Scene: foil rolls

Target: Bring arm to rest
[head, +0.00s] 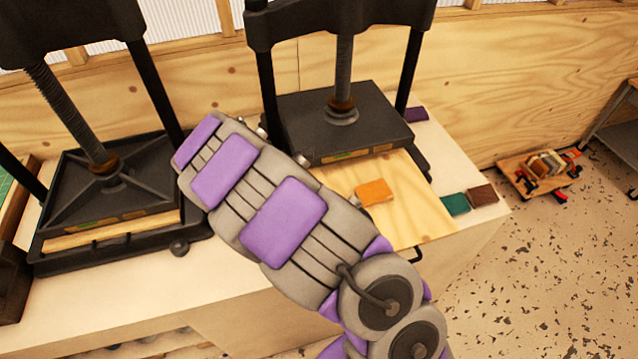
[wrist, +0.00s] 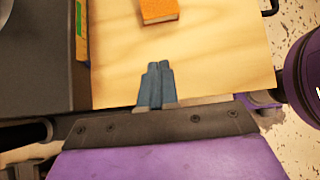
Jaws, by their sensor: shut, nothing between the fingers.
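My arm reaches up from the bottom right across the bench in the head view, and its gripper end is not clearly visible there. In the wrist view my gripper (wrist: 157,72) is shut, its two blue-grey fingertips together with nothing between them. It is over a pale wooden board (wrist: 220,70), which also shows in the head view (head: 425,205). An orange block, book-like in shape, (wrist: 158,11) lies on the board beyond the fingertips, apart from them. It also shows in the head view (head: 374,191).
Two black screw presses stand on the white bench (head: 110,300), one at left (head: 110,180) and one behind the board (head: 335,120). A green book (head: 455,204) and a brown book (head: 482,195) lie at the bench's right end. A wooden tray (head: 540,172) sits on the speckled floor.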

